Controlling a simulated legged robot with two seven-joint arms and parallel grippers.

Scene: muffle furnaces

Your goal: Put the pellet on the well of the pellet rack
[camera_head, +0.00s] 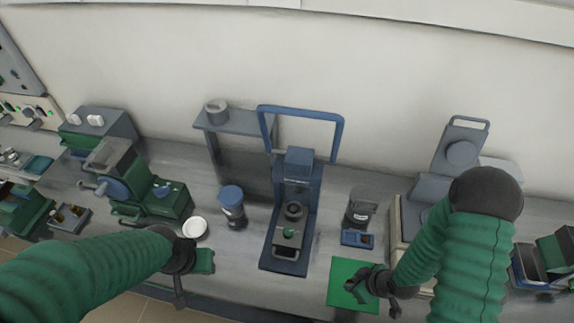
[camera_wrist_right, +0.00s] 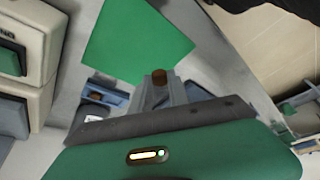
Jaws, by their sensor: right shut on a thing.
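My right gripper (camera_head: 352,287) is over the green mat (camera_head: 338,272). In the right wrist view my right gripper (camera_wrist_right: 162,84) is shut on a small brown pellet (camera_wrist_right: 160,76), held at its fingertips. A small blue rack (camera_head: 350,238), seemingly the pellet rack, lies on the bench just behind the mat; it also shows in the right wrist view (camera_wrist_right: 112,97). A brown spot shows in one of its recesses. The held pellet is apart from the rack. My left gripper (camera_head: 180,288) hangs at the front left of the bench; its jaws are unclear.
A blue-framed press (camera_head: 297,180) stands mid-bench. A grey labelled jar (camera_head: 361,208) stands behind the rack, and a blue-lidded jar (camera_head: 232,206) left of the press. A white dish (camera_head: 195,228) lies near my left arm. A dark tray (camera_head: 57,222) lies far left.

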